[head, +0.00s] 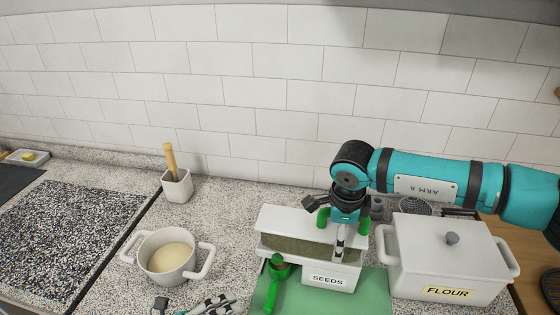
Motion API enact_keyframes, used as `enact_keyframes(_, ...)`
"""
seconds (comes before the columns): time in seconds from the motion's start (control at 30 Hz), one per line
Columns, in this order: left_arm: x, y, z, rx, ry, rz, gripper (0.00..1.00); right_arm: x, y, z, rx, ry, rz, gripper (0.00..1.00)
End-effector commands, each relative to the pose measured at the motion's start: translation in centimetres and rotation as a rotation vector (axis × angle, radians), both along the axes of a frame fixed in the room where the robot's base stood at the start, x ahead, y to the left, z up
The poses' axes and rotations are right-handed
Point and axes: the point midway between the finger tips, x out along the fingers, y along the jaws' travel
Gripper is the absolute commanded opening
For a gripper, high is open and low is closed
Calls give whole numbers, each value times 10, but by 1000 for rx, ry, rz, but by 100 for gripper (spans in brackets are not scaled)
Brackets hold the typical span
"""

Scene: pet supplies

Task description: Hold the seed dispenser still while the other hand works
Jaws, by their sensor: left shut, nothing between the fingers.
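The seed dispenser (328,281) is a white, trough-shaped container labelled SEEDS, with brownish seed in its open top. It stands upright on a green mat (375,298). My right gripper (342,226) is over the dispenser's right part, pointing down, with green pads and a checkered strip. Whether its fingers touch the dispenser or are closed on it is unclear.
A lidded white pot labelled FLOUR (448,255) stands close on the right. A two-handled white pot (167,258) with pale contents stands at the left. A white holder (176,187) with a wooden handle is behind it.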

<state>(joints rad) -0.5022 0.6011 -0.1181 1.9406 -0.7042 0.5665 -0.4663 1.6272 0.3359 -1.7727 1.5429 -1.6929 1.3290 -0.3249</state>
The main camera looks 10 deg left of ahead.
Motion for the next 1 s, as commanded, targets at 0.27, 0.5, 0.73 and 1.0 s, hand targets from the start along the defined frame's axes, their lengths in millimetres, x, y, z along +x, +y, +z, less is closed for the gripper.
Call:
enact_keyframes(0.27, 0, 0, 0, 0, 0, 0, 0, 2, 0, 5, 2, -7, -3, 100)
enact_keyframes(0.5, 0, 0, 1, 0, 0, 0, 0, -3, 0, 38, 4, -11, -2, 100)
enact_keyframes(0.73, 0, 0, 0, 0, 0, 0, 0, -13, 1, 86, 3, -9, -2, 100)
enact_keyframes(1.0, 0, 0, 0, 0, 0, 0, 0, -20, 1, 117, 2, -4, -2, 100)
